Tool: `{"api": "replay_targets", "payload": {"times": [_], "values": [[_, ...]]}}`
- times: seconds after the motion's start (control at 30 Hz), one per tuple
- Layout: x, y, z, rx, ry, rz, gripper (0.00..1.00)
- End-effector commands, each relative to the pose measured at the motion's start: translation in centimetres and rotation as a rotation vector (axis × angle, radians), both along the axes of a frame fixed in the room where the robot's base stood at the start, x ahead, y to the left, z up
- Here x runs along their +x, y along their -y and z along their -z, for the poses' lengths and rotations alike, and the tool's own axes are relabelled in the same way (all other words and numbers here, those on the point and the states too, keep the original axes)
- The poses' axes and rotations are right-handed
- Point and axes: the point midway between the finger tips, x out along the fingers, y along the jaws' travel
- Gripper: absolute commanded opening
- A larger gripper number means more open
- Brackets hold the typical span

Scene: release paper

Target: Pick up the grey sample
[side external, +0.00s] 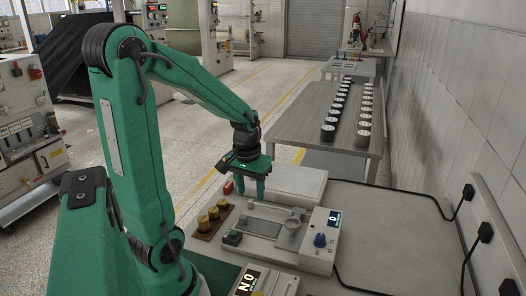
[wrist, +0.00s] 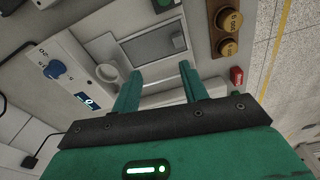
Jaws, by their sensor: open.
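A flat grey rectangular piece (side external: 266,227), which may be the grey sample, lies in the bed of the light bench device. It also shows in the wrist view (wrist: 152,47); I cannot tell for certain that it is the sample. My gripper (side external: 256,194) hangs above the back edge of the device, fingers pointing down, open and empty. In the wrist view the two green fingers (wrist: 159,72) are apart with nothing between them. The grey rectangle lies beyond the fingertips, not touching them. A pale round cup (side external: 293,222) stands on the device beside it.
Brass weights (side external: 213,214) stand on a brown holder left of the device. A red block (side external: 228,187) lies near them. A control box with a blue knob (side external: 320,240) is on the right. A white box (side external: 298,180) stands behind. Dark cylinders (side external: 363,132) line the far table.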

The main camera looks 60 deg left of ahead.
Motion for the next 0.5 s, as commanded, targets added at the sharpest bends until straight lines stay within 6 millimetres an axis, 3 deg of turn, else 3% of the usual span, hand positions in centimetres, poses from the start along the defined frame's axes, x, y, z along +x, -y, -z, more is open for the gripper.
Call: {"api": "replay_targets", "payload": {"times": [0.2,0.5], "values": [[-0.9,-2.8,2.7,-0.039,-0.056,-0.108,0.44],[-1.2,-3.4,3.5,-0.049,-0.07,-0.137,0.44]]}}
